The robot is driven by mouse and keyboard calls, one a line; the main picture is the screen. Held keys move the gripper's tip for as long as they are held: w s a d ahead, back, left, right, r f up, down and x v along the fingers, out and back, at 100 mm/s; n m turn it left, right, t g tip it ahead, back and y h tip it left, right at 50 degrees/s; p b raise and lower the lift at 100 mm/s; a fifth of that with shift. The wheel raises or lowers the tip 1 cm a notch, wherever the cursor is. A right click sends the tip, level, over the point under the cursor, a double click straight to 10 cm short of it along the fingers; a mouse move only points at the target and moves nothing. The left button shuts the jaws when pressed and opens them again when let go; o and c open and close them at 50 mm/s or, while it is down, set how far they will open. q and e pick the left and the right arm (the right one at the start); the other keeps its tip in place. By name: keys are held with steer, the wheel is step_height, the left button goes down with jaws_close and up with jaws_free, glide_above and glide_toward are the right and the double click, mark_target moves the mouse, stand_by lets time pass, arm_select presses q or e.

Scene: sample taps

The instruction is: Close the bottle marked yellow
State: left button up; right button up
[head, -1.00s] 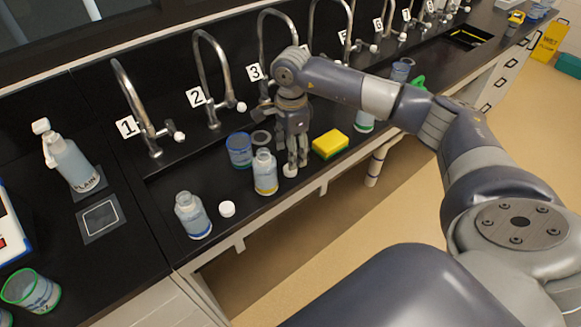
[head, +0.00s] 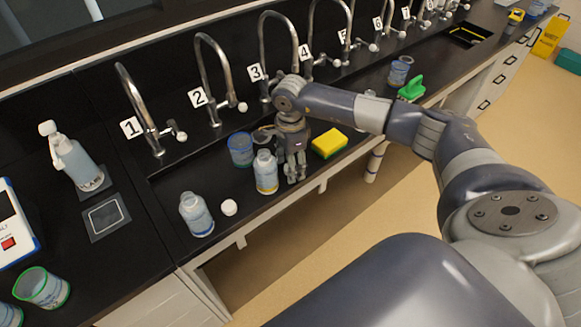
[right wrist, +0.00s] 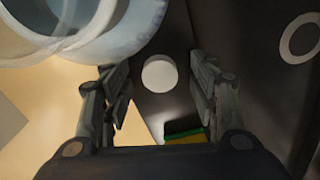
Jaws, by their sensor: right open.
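The bottle with a yellow band (head: 266,174) stands upright on the black counter, left of my right gripper (head: 297,174). A large pale, clear round body (right wrist: 95,30) fills the upper left of the right wrist view and appears to be this bottle. My right gripper points down, open, close beside the bottle. In the right wrist view, a round white cap (right wrist: 160,74) lies on the counter between the spread fingers (right wrist: 161,100), clear of both. In the head view the fingers hide this cap. My left gripper is not in view.
A bottle with a blue band (head: 196,214) and another white cap (head: 229,207) stand to the left. A blue-rimmed beaker (head: 240,149) is behind, a yellow-green sponge (head: 329,143) right of the gripper. Numbered taps (head: 216,80) line the back. The counter's front edge is close.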

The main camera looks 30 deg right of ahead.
steer(key=c, duration=0.7)
steer(key=shift+c, duration=0.3)
steer(key=shift+r, duration=0.15)
step_height(320, 180, up, 10)
steer(key=b, duration=0.3)
